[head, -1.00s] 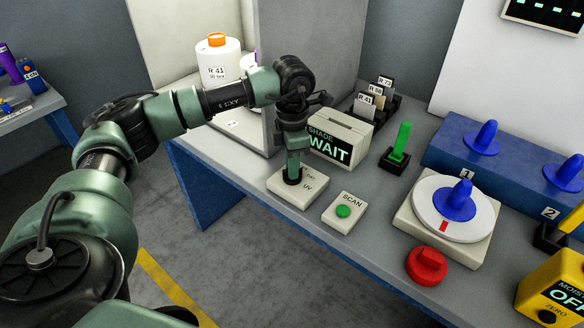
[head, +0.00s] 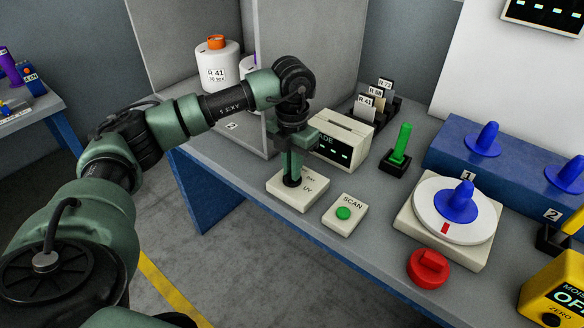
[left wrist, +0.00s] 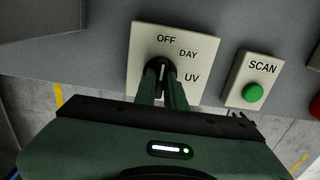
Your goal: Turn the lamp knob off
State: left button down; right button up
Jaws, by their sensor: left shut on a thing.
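The lamp knob (left wrist: 162,66) is a black dial on a cream plate (left wrist: 142,45) marked OFF, DAY and UV. In the left wrist view its white mark points up toward OFF. The plate also shows in the head view (head: 314,198), on the front edge of the bench. My left gripper (head: 291,177) points down and is shut on the knob; its fingers hide part of it. My right gripper is not in view.
A SCAN box (head: 345,212) with a green button stands just right of the plate. A cream shade display (head: 343,140) is behind the gripper. A grey partition (head: 262,75) and a white bobbin (head: 217,68) stand to the left.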

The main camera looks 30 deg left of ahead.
pick_arm(q)
jog(key=shift+w+r, duration=0.15)
jog(key=shift+r, duration=0.05)
jog(key=c, duration=1.6)
grip_release()
jog(key=shift+c, duration=0.2)
jog(key=shift+o, duration=0.8)
jog(key=shift+f, duration=0.1)
notch_tip(320, 180, up, 8)
jog(key=shift+f+b, duration=0.1)
jog(key=shift+b, duration=0.35)
